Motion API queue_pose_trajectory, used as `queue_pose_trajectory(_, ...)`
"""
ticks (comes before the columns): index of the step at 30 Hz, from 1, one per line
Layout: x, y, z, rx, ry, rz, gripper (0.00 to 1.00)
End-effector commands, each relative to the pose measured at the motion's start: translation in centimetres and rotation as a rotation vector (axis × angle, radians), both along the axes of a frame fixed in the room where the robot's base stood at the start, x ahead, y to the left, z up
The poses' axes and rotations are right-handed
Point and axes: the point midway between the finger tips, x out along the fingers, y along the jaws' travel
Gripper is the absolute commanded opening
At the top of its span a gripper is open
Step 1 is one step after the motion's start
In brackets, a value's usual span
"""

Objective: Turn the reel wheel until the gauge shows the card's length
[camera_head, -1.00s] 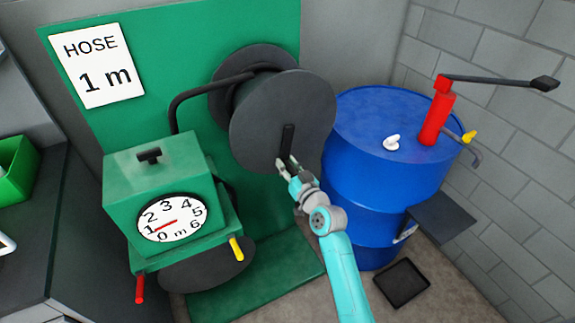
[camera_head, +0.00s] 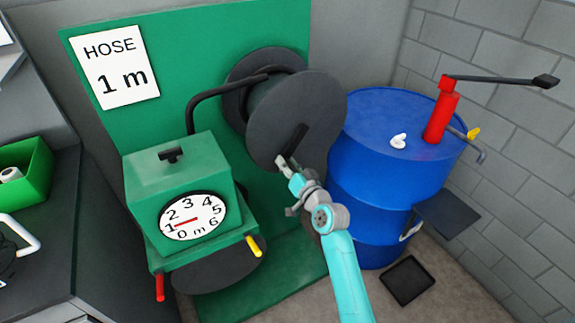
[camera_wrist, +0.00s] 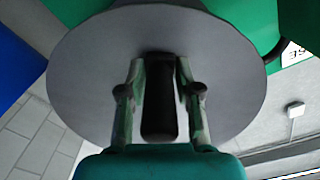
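The reel wheel (camera_head: 275,130) is a dark grey disc on the green panel, with a black bar handle (camera_head: 297,142) tilted down to the left. My gripper (camera_head: 287,163) is at the handle's lower end. In the wrist view, its fingers (camera_wrist: 160,90) stand on either side of the handle (camera_wrist: 158,115), with thin gaps showing. It is open around the handle; contact on either side is hard to tell. The white gauge (camera_head: 192,216) on the green box has its red needle pointing at or just above 1. The card (camera_head: 115,66) reads "HOSE 1 m".
A blue drum (camera_head: 385,180) with a red pump (camera_head: 440,115) stands close to the right of the wheel. The green box (camera_head: 180,170) is to the left, with red and yellow handles below. A dark bench with a green bin (camera_head: 28,178) is at far left.

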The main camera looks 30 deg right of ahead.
Motion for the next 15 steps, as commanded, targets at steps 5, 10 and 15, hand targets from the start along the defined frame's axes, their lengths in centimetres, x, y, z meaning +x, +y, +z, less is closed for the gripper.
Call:
queue_pose_trajectory(5, 0.06, 0.14, 0.42, -0.004, -0.008, 0.001, 0.51)
queue_pose_trajectory(10, 0.04, 0.09, 0.31, -0.003, -0.005, 0.001, 0.51)
queue_pose_trajectory(15, -0.49, 0.07, 0.22, -0.003, -0.005, 0.001, 0.51)
